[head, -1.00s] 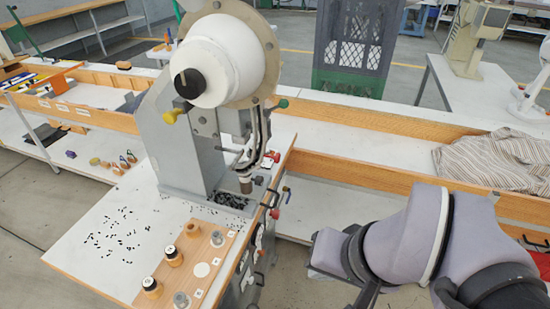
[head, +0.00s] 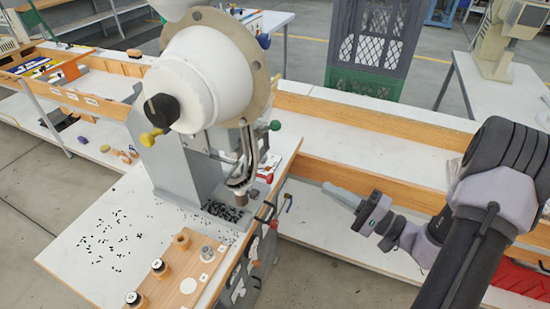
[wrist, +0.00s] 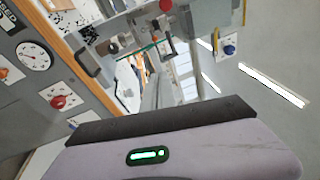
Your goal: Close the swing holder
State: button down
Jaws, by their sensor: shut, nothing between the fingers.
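The eyelet press (head: 190,165) stands on the white worktable, with its white drum on top. A curved feed rail (head: 247,150) runs down to a dark cylindrical tool (head: 240,197) above a tray of small black pieces. I cannot tell for certain which part is the swing holder or how far open it is. Red-tipped and blue-tipped levers show at the press's right side. My gripper (head: 330,188) is shut and empty, to the right of the press, pointing left towards it and apart from it. In the wrist view, a grey bracket (wrist: 168,42) and a red knob (wrist: 165,5) lie ahead.
A control panel with a dial (wrist: 35,57) and a red knob (wrist: 59,102) is at the left in the wrist view. A long wood-edged bench (head: 350,140) runs behind my gripper.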

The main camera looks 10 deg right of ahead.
jog(key=w+a+r+b, duration=0.1)
jog(key=w+a+r, duration=0.1)
jog(key=w+a, duration=0.5)
jog(key=shift+a, duration=1.85)
